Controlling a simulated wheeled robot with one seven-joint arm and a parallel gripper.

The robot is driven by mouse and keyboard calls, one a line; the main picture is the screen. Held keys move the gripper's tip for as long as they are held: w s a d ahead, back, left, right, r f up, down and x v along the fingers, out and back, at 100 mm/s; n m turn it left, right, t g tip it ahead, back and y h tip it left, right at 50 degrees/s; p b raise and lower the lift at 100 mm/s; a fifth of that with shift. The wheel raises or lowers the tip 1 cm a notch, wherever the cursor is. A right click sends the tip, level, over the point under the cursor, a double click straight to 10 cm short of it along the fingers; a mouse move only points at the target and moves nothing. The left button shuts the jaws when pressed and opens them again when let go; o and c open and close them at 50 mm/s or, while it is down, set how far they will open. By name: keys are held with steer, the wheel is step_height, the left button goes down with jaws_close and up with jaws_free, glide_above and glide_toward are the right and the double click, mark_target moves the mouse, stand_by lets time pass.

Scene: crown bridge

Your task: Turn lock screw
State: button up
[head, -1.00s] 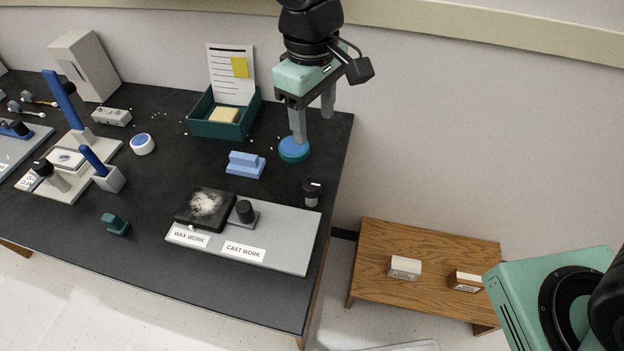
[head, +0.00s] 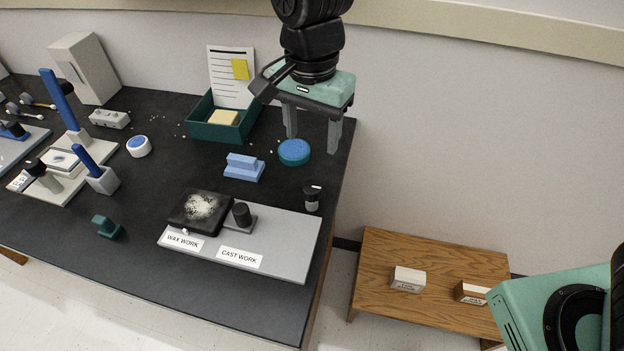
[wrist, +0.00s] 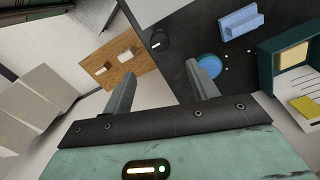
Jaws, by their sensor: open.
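My gripper (head: 313,130) is open and empty above the far right corner of the dark bench. Its fingers point down, just behind and right of a round blue-topped teal disc (head: 294,152). In the wrist view the two fingers are well apart, with the disc (wrist: 209,62) partly behind the right one. No part is clearly recognisable as a lock screw. A small black-capped cylinder with a grey lower part (head: 312,198) stands upright near the bench's right edge, apart from the gripper. It shows dark in the wrist view (wrist: 159,41).
A light blue block (head: 243,167) and a teal box (head: 223,124) with a card stand left of the gripper. A grey board (head: 285,245) labelled WAX WORK and CAST WORK lies in front. A low wooden table (head: 425,263) is at right.

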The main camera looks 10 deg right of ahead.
mark_target(312, 186)
step_height(312, 186, down, 13)
steer(key=shift+r, duration=0.2)
steer(key=c, duration=1)
